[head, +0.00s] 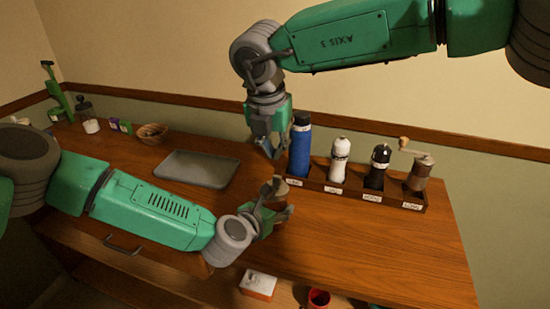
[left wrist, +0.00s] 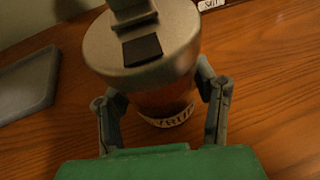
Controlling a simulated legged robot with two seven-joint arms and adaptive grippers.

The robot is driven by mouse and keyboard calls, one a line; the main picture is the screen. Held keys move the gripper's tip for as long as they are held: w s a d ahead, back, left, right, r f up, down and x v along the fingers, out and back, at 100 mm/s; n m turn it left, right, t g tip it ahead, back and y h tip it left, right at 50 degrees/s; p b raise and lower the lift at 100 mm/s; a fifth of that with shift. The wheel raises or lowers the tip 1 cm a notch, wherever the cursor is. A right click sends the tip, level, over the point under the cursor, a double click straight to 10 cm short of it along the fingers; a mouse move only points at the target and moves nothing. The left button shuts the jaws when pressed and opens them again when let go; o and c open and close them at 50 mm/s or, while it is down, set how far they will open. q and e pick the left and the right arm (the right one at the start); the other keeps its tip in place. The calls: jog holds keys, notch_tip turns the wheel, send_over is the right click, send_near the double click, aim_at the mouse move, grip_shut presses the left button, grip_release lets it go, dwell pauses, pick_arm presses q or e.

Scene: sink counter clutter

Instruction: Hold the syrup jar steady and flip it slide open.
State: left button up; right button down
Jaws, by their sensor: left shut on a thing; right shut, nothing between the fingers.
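The syrup jar (head: 274,186) stands at the front part of the wooden counter, partly hidden by my left gripper (head: 277,207). In the left wrist view the jar (left wrist: 160,102) has a wide metal lid (left wrist: 172,55), an amber body and a partly visible label. A dark rectangular patch (left wrist: 142,50) and a raised metal piece (left wrist: 132,14) are on the lid; I cannot tell whether the slide is open. My left gripper is shut on the jar, one finger on each side. My right gripper (head: 273,152) is shut and empty, above and behind the jar, apart from it.
A rack (head: 325,188) with a blue bottle (head: 299,148), a white bottle, a black bottle and a grinder (head: 420,172) stands right of the jar. A grey tray (head: 197,169) lies to the left. A bowl (head: 152,134) is farther back.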

pick_arm(q)
jog(key=shift+s+f, duration=0.1)
jog(key=shift+f, duration=0.15)
jog(key=o, duration=1.6)
jog(key=shift+r, duration=0.1)
jog(key=shift+r, duration=0.1)
